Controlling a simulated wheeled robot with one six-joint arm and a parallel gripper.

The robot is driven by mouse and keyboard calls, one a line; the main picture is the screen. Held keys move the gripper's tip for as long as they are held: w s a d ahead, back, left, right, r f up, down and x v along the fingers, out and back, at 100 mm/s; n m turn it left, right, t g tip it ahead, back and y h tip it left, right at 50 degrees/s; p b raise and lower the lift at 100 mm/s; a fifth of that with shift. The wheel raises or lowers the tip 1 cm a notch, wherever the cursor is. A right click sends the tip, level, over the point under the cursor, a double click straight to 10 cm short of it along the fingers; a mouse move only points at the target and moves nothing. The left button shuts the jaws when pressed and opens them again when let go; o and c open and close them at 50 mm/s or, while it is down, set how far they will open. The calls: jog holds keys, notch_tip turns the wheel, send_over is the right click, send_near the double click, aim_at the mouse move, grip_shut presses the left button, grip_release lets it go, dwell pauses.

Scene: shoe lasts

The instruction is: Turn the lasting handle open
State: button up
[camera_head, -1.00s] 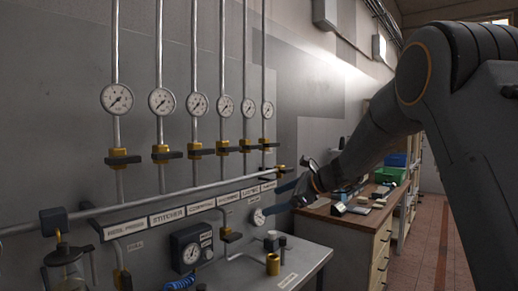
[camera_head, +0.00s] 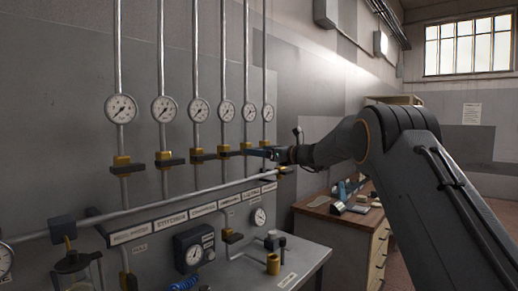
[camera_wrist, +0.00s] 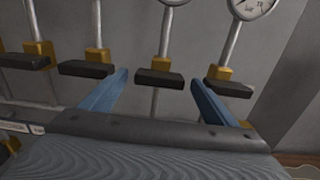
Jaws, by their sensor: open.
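A row of several yellow valves with dark bar handles sits on vertical pipes, all bars lying crosswise. The label strip's fifth plate (camera_head: 252,193) seems to read LASTING, though small. The handle above it, second from the right, is the lasting handle (camera_wrist: 160,79); in the head view my gripper partly covers it. My gripper (camera_head: 258,153) is open and empty at the right end of the row. In the wrist view my gripper's blue fingers (camera_wrist: 160,78) point at the wall, one on each side of that handle. I cannot tell how much gap remains in depth.
Neighbouring handles stand close by, left (camera_wrist: 85,69) and right (camera_wrist: 229,88). Round gauges (camera_head: 198,111) hang above. A horizontal pipe (camera_head: 150,208) and a bench (camera_head: 310,258) are below. A wooden cabinet (camera_head: 345,228) stands to the right.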

jog(key=shift+w+a, duration=0.25)
jog(key=shift+c, duration=0.4)
jog(key=c, duration=1)
